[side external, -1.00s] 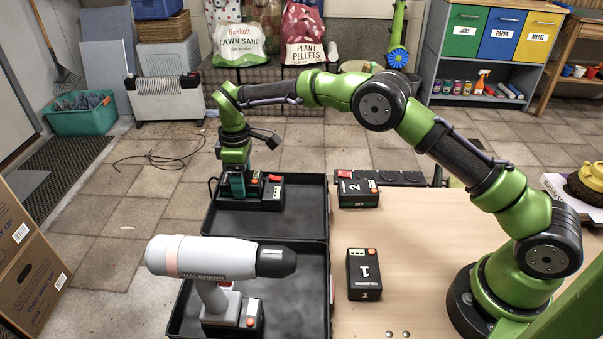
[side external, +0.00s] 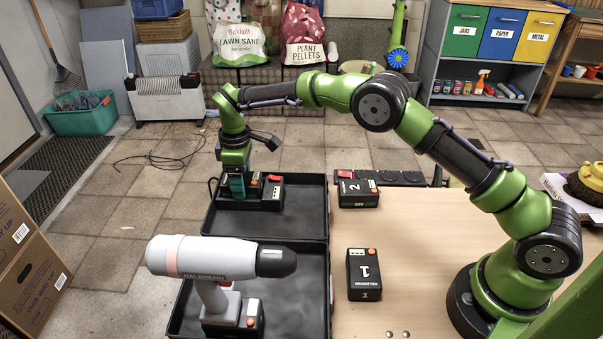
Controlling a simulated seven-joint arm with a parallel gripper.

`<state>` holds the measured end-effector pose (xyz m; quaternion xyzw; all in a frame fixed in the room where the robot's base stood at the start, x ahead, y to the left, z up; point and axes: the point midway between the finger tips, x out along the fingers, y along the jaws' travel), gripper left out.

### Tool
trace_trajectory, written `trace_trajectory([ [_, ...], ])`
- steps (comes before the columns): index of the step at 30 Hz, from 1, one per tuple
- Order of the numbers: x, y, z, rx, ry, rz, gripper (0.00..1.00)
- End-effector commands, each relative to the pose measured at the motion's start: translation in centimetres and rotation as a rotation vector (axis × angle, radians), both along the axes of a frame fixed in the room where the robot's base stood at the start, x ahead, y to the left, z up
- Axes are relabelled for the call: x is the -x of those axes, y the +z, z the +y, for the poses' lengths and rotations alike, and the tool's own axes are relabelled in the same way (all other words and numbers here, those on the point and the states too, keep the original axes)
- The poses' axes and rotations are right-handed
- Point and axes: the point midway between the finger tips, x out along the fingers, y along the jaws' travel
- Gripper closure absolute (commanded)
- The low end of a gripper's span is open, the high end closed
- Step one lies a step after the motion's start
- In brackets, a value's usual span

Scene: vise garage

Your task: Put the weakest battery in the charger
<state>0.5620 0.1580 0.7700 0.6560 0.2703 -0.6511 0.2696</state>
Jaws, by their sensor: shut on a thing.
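My gripper (side external: 238,186) is low in the far black tray, at the left end of a black block (side external: 268,192) with a red patch and an orange button, which looks like a battery. It is shut on this block; the fingertips are partly hidden. A grey drill (side external: 215,258) stands on a black base (side external: 250,316) in the near tray.
The far tray (side external: 316,212) and near tray (side external: 318,290) have raised rims and stand left of the wooden table (side external: 430,240). The table is clear between battery 1 and my arm base. A yellow and dark round tool (side external: 585,185) sits at the right edge.

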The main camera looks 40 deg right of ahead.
Motion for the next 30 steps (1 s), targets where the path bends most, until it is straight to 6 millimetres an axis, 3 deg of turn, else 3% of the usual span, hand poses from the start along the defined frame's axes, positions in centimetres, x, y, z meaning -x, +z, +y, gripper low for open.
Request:
trace_trajectory([
  [5,0.12,-0.74,-0.07,0.006,0.005,0.006,0.82],
  [6,0.12,-0.75,-0.07,0.006,0.005,0.006,0.26],
  [11,0.24,-0.82,0.02,0.005,0.005,0.011,0.02],
  [30,0.4,-0.93,0.1,0.004,0.005,0.017,0.0],
])
